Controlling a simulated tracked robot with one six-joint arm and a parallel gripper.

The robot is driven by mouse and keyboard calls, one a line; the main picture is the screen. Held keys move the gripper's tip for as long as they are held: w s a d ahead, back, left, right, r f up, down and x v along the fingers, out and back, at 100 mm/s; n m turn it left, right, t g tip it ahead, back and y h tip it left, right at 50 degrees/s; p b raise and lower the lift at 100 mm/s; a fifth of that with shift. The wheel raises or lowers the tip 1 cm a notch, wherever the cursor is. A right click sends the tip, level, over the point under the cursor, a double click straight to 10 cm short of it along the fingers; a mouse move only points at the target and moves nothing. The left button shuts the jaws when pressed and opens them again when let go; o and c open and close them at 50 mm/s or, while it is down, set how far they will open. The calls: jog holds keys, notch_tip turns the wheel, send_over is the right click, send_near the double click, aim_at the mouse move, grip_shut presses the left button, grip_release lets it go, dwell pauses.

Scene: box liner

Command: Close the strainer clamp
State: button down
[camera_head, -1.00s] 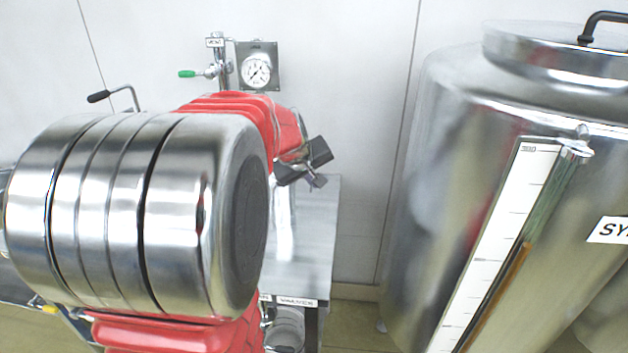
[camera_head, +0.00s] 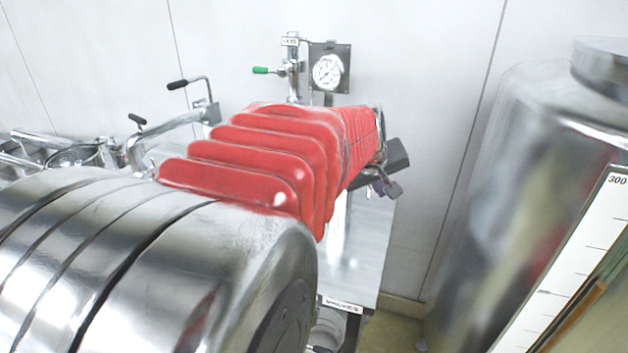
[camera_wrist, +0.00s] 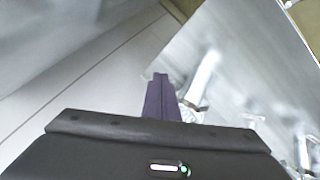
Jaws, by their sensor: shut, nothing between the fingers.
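My gripper (camera_head: 390,190) is past the far end of my red-sleeved arm in the head view, above the grey bench top. In the wrist view its purple fingers (camera_wrist: 160,97) are together, with nothing between them. Right of the fingertips, the wrist view shows a shiny metal fitting (camera_wrist: 203,75) over the grey surface, apart from the fingers. I cannot tell whether this is the strainer clamp, or whether a clamp there is open or closed. My arm hides much of the bench in the head view.
A gauge (camera_head: 328,72) and a green-handled valve (camera_head: 262,70) stand by the back wall. Black-handled piping (camera_head: 150,135) is at left. The bench (camera_head: 372,235) carries a label on its front edge. A large steel tank (camera_head: 490,180) with a scale stands at right.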

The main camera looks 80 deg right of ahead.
jog(key=a+r, duration=0.1)
jog(key=s+a+r, duration=0.1)
jog(key=r, duration=0.1)
jog(key=shift+r, duration=0.1)
